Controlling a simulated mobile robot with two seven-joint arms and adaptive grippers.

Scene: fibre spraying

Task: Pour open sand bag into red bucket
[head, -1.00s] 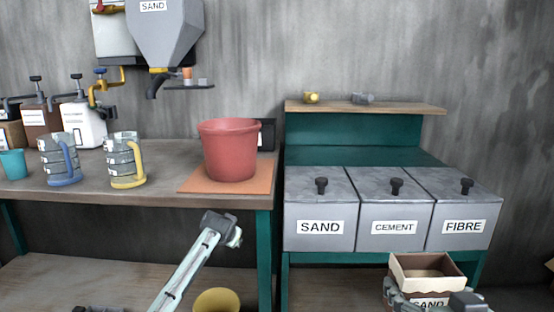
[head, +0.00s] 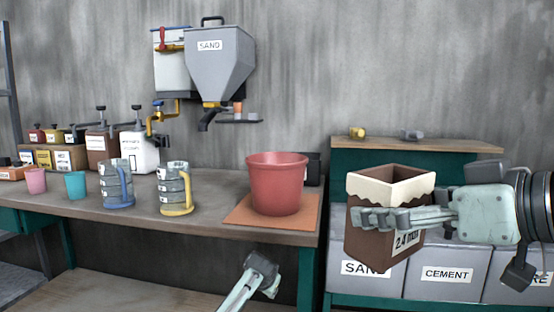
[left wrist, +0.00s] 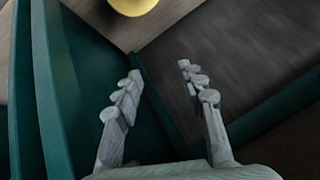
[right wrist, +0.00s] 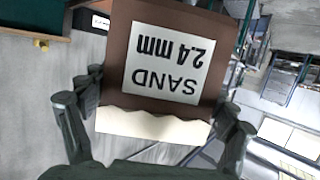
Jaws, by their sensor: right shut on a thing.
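The red bucket (head: 277,185) stands upright on an orange mat (head: 243,214) at the right end of the workbench. The open sand bag (head: 372,236), brown with a cream torn rim, is upright in the air to the right of the bucket, in front of the bins. My right gripper (head: 372,218) is shut around the bag's sides. The right wrist view shows the bag's label (right wrist: 160,65), reading sand 2.4 mm, between the fingers. My left gripper (left wrist: 158,80) is open and empty in the left wrist view, below the bench top. Whether sand fills the bag is hidden.
Two measuring jugs (head: 174,188) (head: 117,183) and small cups (head: 76,185) stand left of the bucket. A sand hopper (head: 219,65) hangs on the wall behind. Lidded bins (head: 447,273) and a shelf (head: 430,143) are at the right.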

